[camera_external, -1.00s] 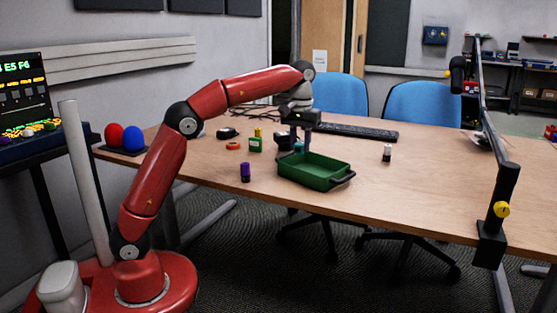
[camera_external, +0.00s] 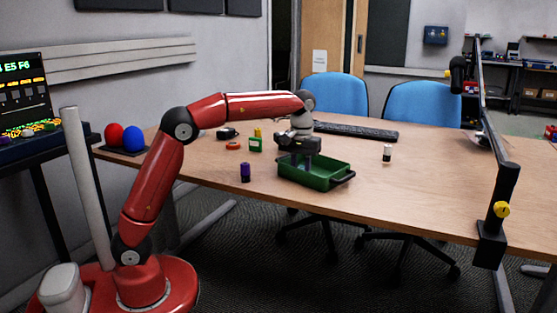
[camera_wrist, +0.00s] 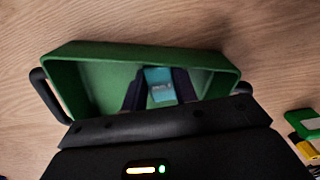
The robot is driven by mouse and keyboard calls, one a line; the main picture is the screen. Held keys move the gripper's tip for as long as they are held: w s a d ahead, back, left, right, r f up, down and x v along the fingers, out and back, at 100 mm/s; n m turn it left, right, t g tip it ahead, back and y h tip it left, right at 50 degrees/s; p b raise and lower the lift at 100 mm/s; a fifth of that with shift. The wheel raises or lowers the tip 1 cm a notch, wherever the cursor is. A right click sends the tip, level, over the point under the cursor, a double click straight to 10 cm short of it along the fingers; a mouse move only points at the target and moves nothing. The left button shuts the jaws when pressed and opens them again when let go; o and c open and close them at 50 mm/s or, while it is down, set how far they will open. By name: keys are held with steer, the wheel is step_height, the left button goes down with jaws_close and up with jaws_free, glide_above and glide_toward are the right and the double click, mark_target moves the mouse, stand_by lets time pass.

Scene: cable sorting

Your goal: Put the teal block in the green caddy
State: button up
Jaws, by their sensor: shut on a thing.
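The green caddy (camera_external: 318,182) is an open tray with dark handles on the wooden table. It also shows in the wrist view (camera_wrist: 90,52), below my gripper. My gripper (camera_external: 302,165) is low over the caddy's left part in the external view. In the wrist view my gripper (camera_wrist: 160,92) is shut on the teal block (camera_wrist: 159,84), which sits between the two dark fingers, within the caddy's outline. I cannot tell whether the block touches the caddy floor.
An orange ring (camera_external: 233,146) lies further left. A white and black cylinder (camera_external: 387,153) stands to the right. A keyboard (camera_external: 355,132) lies behind.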

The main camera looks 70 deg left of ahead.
steer(key=o, duration=1)
steer(key=shift+c, duration=0.2)
step_height(320, 180, up, 11)
steer(key=p, duration=0.2)
steer(key=s+r+m+t, duration=0.1)
steer(key=s+r+m, duration=0.15)
steer(key=s, duration=0.35)
steer(key=s+d+f+m+t, duration=0.1)
steer(key=s+f+m+t, duration=0.1)
steer(key=s+f, duration=0.6)
steer(key=s+d+f+m+t, duration=0.1)
steer(key=s+f+m, duration=0.3)
steer(key=s+f, duration=0.5)
steer(key=s+t, duration=0.1)
steer(key=s, duration=0.6)
steer(key=shift+s+d+f+t, duration=0.3)
steer(key=shift+s+d, duration=0.05)
steer(key=shift+s, duration=0.05)
steer(key=shift+m, duration=0.25)
